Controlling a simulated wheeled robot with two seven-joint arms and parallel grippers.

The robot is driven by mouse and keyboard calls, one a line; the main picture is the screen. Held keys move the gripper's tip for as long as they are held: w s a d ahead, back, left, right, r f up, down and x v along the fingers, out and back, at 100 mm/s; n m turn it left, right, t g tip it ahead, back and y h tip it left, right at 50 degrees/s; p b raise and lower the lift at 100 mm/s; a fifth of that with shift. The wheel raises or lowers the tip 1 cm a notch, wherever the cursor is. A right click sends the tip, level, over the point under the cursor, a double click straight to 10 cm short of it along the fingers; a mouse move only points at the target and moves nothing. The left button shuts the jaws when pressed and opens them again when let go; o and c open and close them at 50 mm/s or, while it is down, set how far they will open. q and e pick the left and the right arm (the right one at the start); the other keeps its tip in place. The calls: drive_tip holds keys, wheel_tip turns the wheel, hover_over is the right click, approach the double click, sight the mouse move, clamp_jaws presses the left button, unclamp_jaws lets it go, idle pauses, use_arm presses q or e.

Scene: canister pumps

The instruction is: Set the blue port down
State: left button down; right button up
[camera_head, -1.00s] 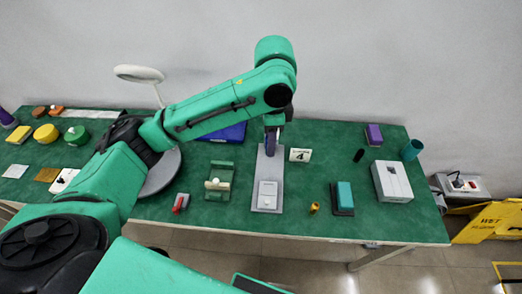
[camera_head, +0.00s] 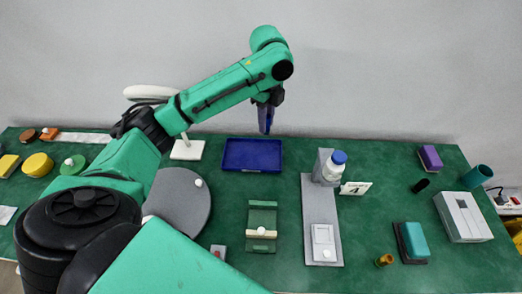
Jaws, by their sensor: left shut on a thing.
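My left gripper (camera_head: 266,100) hangs pointing down from the green arm, high in the picture against the grey wall. It is shut on the blue port (camera_head: 265,122), a narrow dark blue piece that ends just above the blue tray (camera_head: 232,166) in the picture. The jaws hide part of it, and its height over the table is hard to tell. The blue tray lies at the back of the green table and looks empty. A white bottle with a blue cap (camera_head: 339,157) stands on the back of a grey stand (camera_head: 308,220), right of the tray. My right gripper is not in view.
A number card (camera_head: 355,188) stands beside the bottle. A green holder (camera_head: 262,218) lies in front of the tray, and a grey disc (camera_head: 185,210) lies to the left. A grey-white box (camera_head: 463,217) and a teal cup (camera_head: 477,176) are at the right.

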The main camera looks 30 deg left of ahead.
use_arm(q)
drive_tip(key=f, duration=0.9)
drive_tip(key=f+p, duration=0.1)
drive_tip(key=f, duration=0.3)
drive_tip(key=shift+a+f, duration=0.25)
drive_tip(key=shift+f, duration=0.05)
drive_tip(key=shift+w+a+f, duration=0.1)
drive_tip(key=shift+f, duration=0.05)
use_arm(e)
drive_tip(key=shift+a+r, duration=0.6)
use_arm(q)
drive_tip(key=shift+f, duration=0.1)
drive_tip(key=c, duration=0.7)
unclamp_jaws()
drive_tip(key=shift+o, duration=0.2)
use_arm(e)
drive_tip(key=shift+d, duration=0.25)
use_arm(q)
drive_tip(key=shift+r, duration=0.2)
